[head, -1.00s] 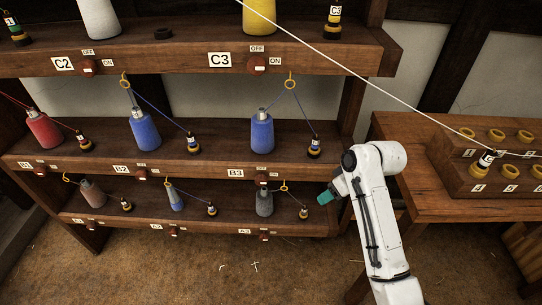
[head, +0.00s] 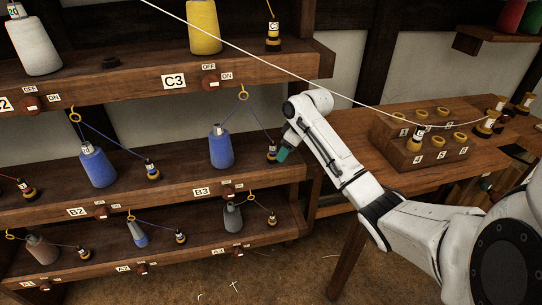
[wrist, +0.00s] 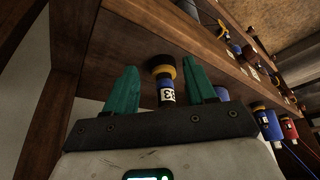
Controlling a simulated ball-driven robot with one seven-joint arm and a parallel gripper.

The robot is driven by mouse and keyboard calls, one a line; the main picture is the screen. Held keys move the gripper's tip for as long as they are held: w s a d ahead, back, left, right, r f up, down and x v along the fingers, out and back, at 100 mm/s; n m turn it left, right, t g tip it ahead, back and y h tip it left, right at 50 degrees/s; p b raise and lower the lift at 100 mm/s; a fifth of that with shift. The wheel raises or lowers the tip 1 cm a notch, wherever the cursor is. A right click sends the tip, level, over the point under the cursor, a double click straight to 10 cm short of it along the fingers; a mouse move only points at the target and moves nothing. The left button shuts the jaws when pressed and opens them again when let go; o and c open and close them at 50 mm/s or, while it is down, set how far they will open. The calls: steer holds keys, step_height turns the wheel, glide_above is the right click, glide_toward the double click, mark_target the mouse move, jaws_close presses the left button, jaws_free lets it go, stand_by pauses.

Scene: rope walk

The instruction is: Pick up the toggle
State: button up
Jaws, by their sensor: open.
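A toggle (head: 271,152), small and dark with a yellow ring and a white label, stands at the right end of the middle shelf (head: 190,180), right of a blue cone of thread (head: 221,148). A blue thread runs from it up to a yellow eye (head: 243,96). My gripper (head: 281,154) has teal fingers and is right beside the toggle. In the wrist view, the toggle (wrist: 166,84) shows its yellow ring, blue band and label between the spread fingers of my open gripper (wrist: 159,66). I see a gap on its left; contact on its right is unclear.
Other toggles stand along the shelves, such as one above (head: 273,36) and one below (head: 272,219). A white line (head: 300,72) crosses the view above my arm. A table with a stepped wooden block (head: 402,160) stands at right.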

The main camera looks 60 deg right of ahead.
mark_target(273, 143)
steer(key=w, duration=0.5)
steer(key=shift+w+d, duration=0.25)
steer(key=shift+w, duration=0.1)
steer(key=shift+w+f, duration=0.2)
steer(key=shift+f, duration=0.4)
steer(key=shift+c, duration=0.2)
steer(key=c, duration=0.9)
